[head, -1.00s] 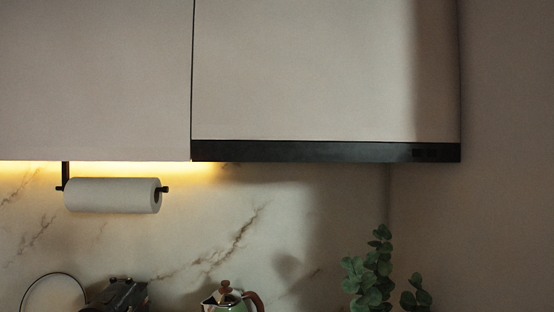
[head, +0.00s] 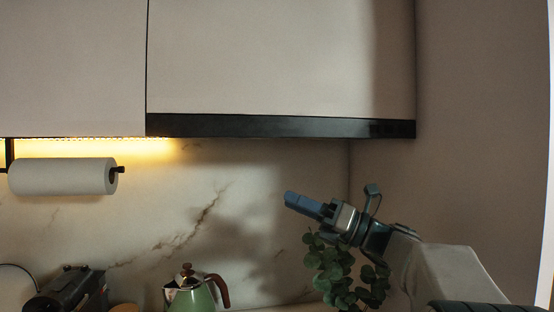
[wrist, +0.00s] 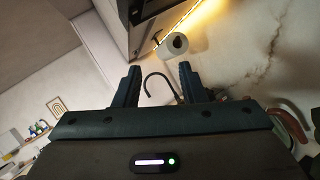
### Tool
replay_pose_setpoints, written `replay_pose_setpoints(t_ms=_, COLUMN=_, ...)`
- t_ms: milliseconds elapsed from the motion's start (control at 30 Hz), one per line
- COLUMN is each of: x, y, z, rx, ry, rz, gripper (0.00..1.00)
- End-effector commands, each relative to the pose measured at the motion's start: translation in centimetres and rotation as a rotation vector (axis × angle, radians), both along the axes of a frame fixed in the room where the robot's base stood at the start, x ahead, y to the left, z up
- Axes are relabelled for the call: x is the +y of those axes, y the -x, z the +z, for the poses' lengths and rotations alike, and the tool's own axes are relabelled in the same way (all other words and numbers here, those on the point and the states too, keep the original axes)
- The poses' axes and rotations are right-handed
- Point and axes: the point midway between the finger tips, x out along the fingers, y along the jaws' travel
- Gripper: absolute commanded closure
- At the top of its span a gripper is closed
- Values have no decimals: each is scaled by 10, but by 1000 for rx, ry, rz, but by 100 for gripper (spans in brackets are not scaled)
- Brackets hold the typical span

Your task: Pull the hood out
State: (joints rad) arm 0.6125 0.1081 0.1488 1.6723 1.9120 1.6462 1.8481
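The hood (head: 280,126) is a black strip along the bottom of the right upper cabinet in the head view. Its front lies about flush with the cabinet door above it. Small dark controls show near its right end. My gripper (head: 288,199) is below the hood and apart from it, in front of the marble backsplash, pointing left. In the wrist view the two fingers of my gripper (wrist: 158,85) stand apart with nothing between them. The cabinet underside shows at the top of that view, tilted.
A paper towel roll (head: 63,177) hangs under the left cabinet. A leafy plant (head: 345,270) is just under my gripper. A wall bounds the right side.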

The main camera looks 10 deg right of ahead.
Motion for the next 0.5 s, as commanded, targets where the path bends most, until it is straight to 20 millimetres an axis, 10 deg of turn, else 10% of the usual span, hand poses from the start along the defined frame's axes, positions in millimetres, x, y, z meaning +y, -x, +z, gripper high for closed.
replay_pose_setpoints(t_ms=233, x=-67, y=5, z=48, rx=-6, ry=-307, rz=90, gripper=63)
replay_pose_setpoints(t_ms=500, x=-59, y=0, z=71, rx=-11, ry=-347, rz=114, gripper=63)
